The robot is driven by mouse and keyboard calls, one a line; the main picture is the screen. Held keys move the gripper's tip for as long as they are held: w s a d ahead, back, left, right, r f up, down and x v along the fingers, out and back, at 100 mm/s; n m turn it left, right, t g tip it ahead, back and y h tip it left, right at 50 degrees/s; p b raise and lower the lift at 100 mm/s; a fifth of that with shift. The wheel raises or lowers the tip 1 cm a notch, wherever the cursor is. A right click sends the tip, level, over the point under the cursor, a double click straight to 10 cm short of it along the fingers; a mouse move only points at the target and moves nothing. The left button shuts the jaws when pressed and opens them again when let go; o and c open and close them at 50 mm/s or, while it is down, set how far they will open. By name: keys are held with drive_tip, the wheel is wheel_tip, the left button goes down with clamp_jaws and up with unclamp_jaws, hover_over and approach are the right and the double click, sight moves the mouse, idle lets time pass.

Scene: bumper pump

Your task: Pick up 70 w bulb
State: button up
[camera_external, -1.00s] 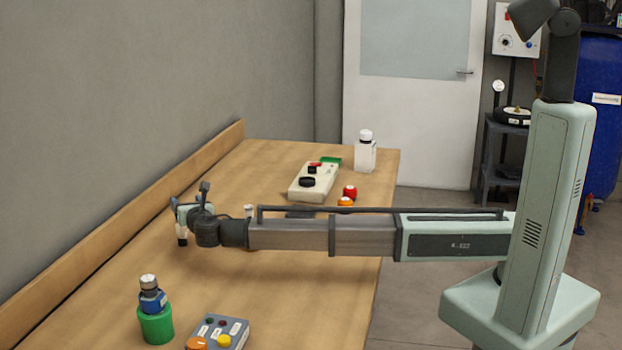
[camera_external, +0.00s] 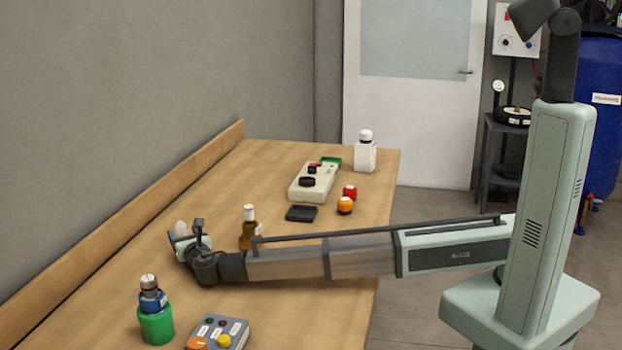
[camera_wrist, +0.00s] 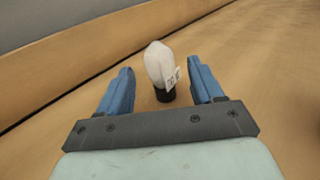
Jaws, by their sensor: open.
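The bulb (camera_wrist: 158,62) has a white glass top, a black base and a small white tag whose print is too small to read. It stands upright on the table in the wrist view, between and a little beyond the two blue fingers of my gripper (camera_wrist: 164,88). The fingers are open and do not touch it. In the external view the bulb's pale top (camera_external: 181,227) shows just behind my gripper (camera_external: 184,240), which is low over the table near the left wall. The bulb's lower part is hidden there.
A brown bottle (camera_external: 248,232) stands close behind my arm. A green holder with a blue-banded item (camera_external: 155,322) and a button box (camera_external: 220,332) are at the front. A black block (camera_external: 301,214), orange and red knobs, a beige controller (camera_external: 314,182) and a white bottle (camera_external: 365,155) stand farther back.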

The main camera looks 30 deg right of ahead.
sight(179, 226)
drive_tip(key=shift+w+d, duration=0.1)
drive_tip(key=shift+w, duration=2.55)
drive_tip(key=c, duration=1)
drive_tip(key=shift+c, duration=0.2)
drive_tip(key=shift+r, duration=0.1)
